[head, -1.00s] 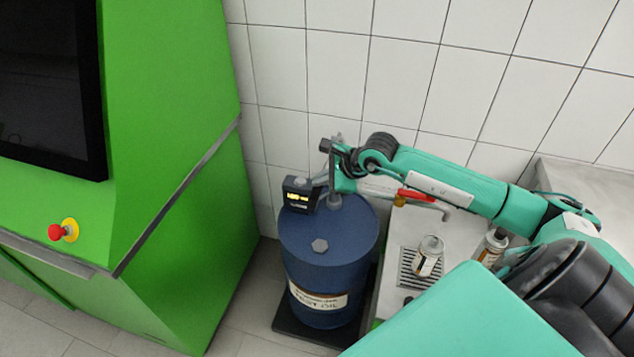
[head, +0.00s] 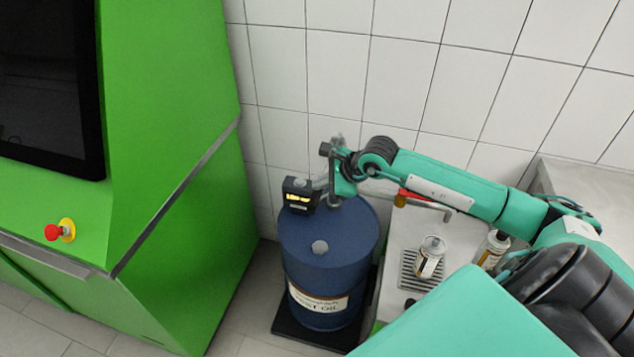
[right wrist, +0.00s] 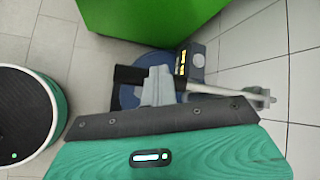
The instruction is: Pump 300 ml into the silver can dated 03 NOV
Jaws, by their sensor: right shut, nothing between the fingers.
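A can (head: 431,258) with a pale label and silver top stands upright on the drip grate. A second similar can (head: 493,248) stands to its right, partly behind my arm. The dates cannot be read. A blue drum (head: 328,262) carries a pump with a small black display (head: 299,195) showing yellow digits, too small to read. My right gripper (head: 333,180) is at the pump on the drum top, shut with nothing held. In the right wrist view its grey fingers (right wrist: 160,86) are beside a dark handle (right wrist: 130,75); contact is unclear. My left gripper is out of view.
A metal spout (head: 436,208) with a red part (head: 405,197) extends over the bench (head: 400,235). A green cabinet (head: 190,220) with a dark screen and a red button (head: 54,232) stands at left. The tiled wall is close behind the drum.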

